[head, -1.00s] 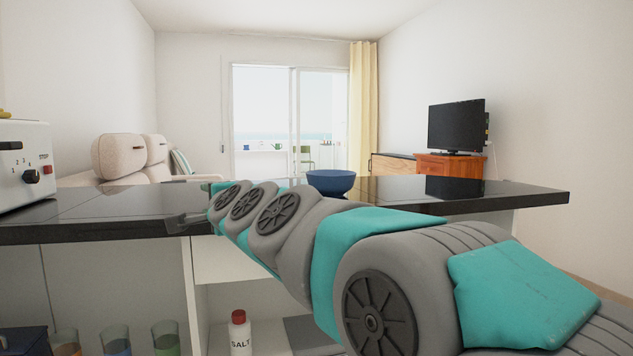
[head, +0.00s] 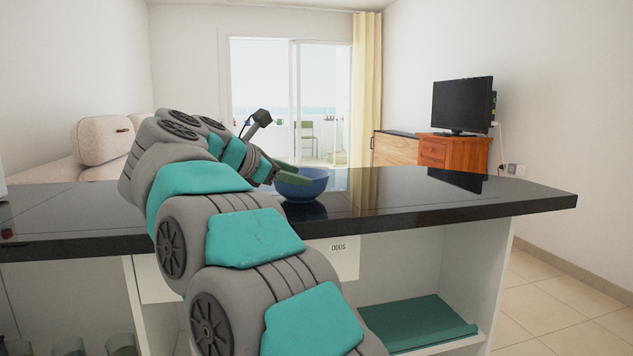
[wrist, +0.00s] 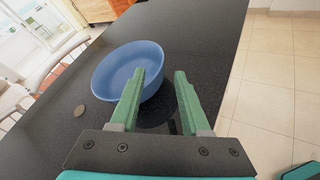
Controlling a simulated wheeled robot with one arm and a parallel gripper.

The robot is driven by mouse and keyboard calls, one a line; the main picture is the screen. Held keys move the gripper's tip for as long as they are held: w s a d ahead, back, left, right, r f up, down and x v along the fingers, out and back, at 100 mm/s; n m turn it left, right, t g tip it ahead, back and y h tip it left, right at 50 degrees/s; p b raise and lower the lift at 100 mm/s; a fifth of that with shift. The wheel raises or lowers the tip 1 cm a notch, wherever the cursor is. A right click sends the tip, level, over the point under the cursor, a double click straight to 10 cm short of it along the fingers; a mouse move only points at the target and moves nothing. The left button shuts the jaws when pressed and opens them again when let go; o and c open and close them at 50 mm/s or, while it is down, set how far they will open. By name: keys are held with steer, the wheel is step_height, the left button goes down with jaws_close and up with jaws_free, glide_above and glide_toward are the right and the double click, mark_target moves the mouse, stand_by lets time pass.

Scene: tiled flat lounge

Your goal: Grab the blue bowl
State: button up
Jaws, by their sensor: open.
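The blue bowl (head: 303,185) stands upright on the black counter (head: 440,205), and it also shows in the wrist view (wrist: 112,68). My gripper (wrist: 168,76) is open with two green fingers. In the wrist view the left finger overlaps the bowl's right side, and the right finger is apart from the bowl over the counter. In the head view my gripper (head: 285,170) is at the bowl's left rim. I cannot tell whether a finger touches the bowl. Nothing shows between the fingers except counter and the bowl's edge.
A small round disc (wrist: 80,110) lies on the counter left of the bowl. A shelf below holds a green item (head: 420,322). A TV (head: 462,104) stands on a wooden cabinet (head: 455,150) beyond. The counter right of the bowl is clear.

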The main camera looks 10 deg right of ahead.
mark_target(323, 183)
steer(key=shift+x, duration=1.2)
steer(key=shift+p+x, duration=0.65)
steer(key=shift+x, duration=2)
steer(key=shift+w+a, duration=0.1)
steer(key=shift+c, duration=0.3)
jaws_close()
